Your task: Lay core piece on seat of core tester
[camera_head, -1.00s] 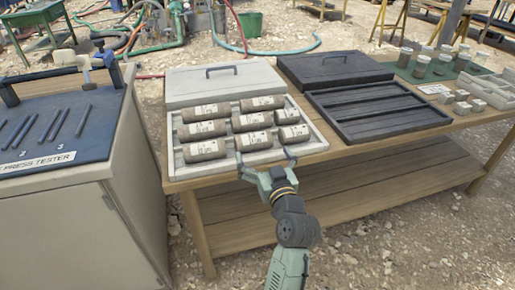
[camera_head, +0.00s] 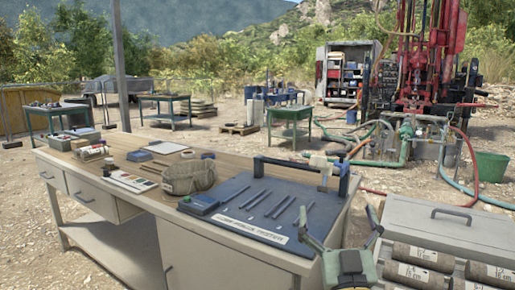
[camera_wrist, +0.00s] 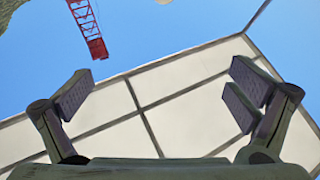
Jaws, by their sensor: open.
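The core tester is a dark blue board (camera_head: 262,205) with a white label on its front edge, on the near right end of a long bench. A dark blue frame with a pale fitting (camera_head: 322,166) stands at its back edge; I cannot make out the seat clearly. Core pieces (camera_head: 424,255), brown cylinders with white labels, lie at the lower right, cut off by the picture edge. My gripper (camera_head: 338,224) is raised in front of the tester's right corner, left of the cores. In the wrist view its fingers (camera_wrist: 160,90) are spread with nothing between them.
A pale box lid (camera_head: 440,222) with a dark handle lies behind the cores. The wrist view shows sky, a pale panel (camera_wrist: 190,115) and a red mast (camera_wrist: 87,28).

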